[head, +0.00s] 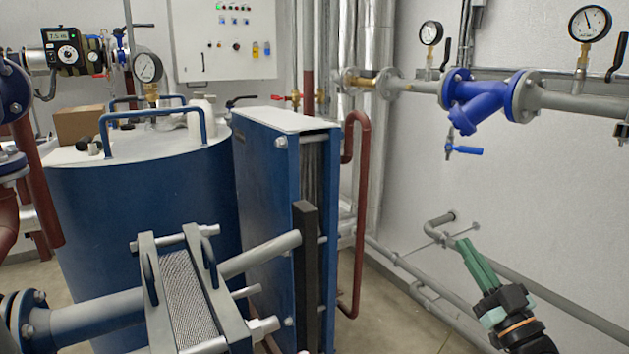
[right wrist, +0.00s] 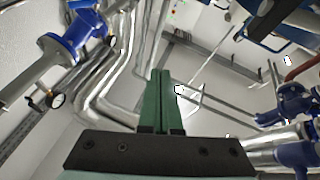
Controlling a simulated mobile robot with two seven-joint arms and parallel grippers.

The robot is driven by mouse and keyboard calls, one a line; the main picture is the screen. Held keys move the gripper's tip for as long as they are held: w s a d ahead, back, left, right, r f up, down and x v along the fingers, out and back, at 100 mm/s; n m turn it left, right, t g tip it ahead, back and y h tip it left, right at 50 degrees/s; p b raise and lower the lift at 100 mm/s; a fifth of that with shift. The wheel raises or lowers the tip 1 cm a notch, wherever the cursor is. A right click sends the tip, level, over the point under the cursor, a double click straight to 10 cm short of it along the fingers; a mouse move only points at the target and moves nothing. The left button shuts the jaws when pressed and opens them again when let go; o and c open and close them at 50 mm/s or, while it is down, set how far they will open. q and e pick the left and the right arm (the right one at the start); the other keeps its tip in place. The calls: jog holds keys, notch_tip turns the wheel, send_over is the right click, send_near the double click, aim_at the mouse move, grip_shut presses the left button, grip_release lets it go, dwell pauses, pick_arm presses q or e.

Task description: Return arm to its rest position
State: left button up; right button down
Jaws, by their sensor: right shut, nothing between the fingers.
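My right gripper (head: 477,262) is at the lower right of the head view, in front of the pale wall and the grey wall pipes. Its green fingers are shut and hold nothing. In the right wrist view the same fingers (right wrist: 160,100) lie side by side and point up toward the ceiling area, with no object between them. My left gripper is not in the head view.
A blue plate exchanger (head: 265,205) stands mid-view, beside a blue tank (head: 140,215). A smaller exchanger (head: 185,295) is in front. A blue strainer (head: 485,98) and gauges sit on the upper right pipe. Grey pipes (head: 545,293) run low along the wall.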

jog(key=s+a+f+g, duration=0.1)
jog(key=s+f+g, duration=0.2)
jog(key=f, duration=0.6)
jog(key=s+a+f+n+g+h, duration=0.1)
jog(key=s+a+f+g, duration=0.1)
jog(key=f, duration=0.6)
jog(key=s+a+f+g, duration=0.1)
jog(key=s+f+g, duration=0.2)
jog(key=f, duration=0.6)
jog(key=s+a+f+n+g+h, duration=0.2)
jog(key=s+f+g, duration=0.4)
jog(key=s+f, duration=1.2)
jog(key=a+r+m+y, duration=0.1)
jog(key=a+r+m, duration=0.3)
jog(key=a, duration=0.7)
notch_tip(320, 180, up, 6)
jog(key=d+m+p, duration=0.1)
jog(key=d+p, duration=0.1)
jog(key=p, duration=0.6)
jog(key=shift+s+t+p, duration=0.25)
jog(key=shift+t+p, duration=0.15)
jog(key=shift+f, duration=0.1)
